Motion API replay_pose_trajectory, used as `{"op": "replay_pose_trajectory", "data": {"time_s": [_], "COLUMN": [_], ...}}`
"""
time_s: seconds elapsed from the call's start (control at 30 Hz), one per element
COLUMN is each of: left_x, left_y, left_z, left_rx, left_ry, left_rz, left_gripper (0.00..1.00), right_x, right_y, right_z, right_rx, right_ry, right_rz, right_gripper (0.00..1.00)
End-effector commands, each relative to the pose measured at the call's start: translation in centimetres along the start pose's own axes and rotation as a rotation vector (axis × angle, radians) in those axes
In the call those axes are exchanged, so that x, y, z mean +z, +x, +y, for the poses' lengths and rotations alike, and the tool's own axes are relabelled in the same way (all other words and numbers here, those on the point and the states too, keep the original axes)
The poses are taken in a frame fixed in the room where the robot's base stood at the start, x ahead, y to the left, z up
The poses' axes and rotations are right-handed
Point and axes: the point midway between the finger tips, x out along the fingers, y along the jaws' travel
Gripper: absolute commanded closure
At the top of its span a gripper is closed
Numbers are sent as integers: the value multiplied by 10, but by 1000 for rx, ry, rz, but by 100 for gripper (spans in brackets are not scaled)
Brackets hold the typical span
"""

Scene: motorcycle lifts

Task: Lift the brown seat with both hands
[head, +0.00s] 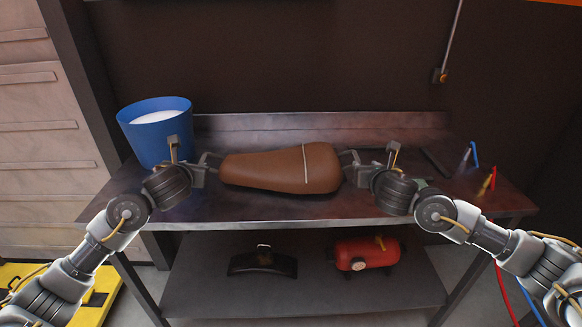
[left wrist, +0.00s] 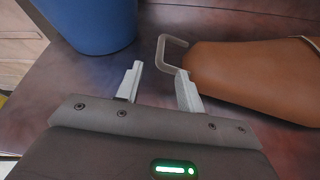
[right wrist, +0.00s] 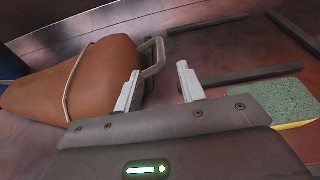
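The brown seat (head: 270,170) lies on the dark metal workbench (head: 285,211), with a pale band across its wider right part. It also shows in the left wrist view (left wrist: 250,75) and the right wrist view (right wrist: 100,75). A grey loop handle sticks out at each end: the left handle (left wrist: 162,50) and the right handle (right wrist: 155,55). My left gripper (left wrist: 160,72) is open, its fingertips close to the left handle. My right gripper (right wrist: 159,72) is open, its fingertips close to the right handle. I cannot tell whether either touches its handle.
A blue bucket (head: 150,143) with white contents stands close behind my left gripper. Dark bars and a green-and-yellow sponge (right wrist: 275,100) lie right of my right gripper. Tools with blue and red hoses are at the bench's right end. A red tank (head: 365,254) sits on the lower shelf.

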Motion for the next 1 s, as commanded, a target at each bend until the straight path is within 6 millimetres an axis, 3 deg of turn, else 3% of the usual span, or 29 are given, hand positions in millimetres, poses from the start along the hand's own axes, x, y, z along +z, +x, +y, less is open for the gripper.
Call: {"op": "replay_pose_trajectory", "data": {"time_s": [0.17,0.6,0.8,1.0], "left_x": [0,1,1,0], "left_y": [16,88,104,108], "left_z": [-1,-2,-2,-2], "left_rx": [-1,-2,-2,-2], "left_ry": [-2,-2,-1,0], "left_rz": [2,1,0,-1], "left_gripper": [62,62,62,62], "right_x": [-1,0,0,0], "right_y": [16,87,103,106], "right_z": [0,-1,-1,-2], "right_rx": [-2,-4,-2,-3], "right_ry": [2,3,2,1], "right_rz": [2,0,0,0], "right_gripper": [60,60,60,60]}}
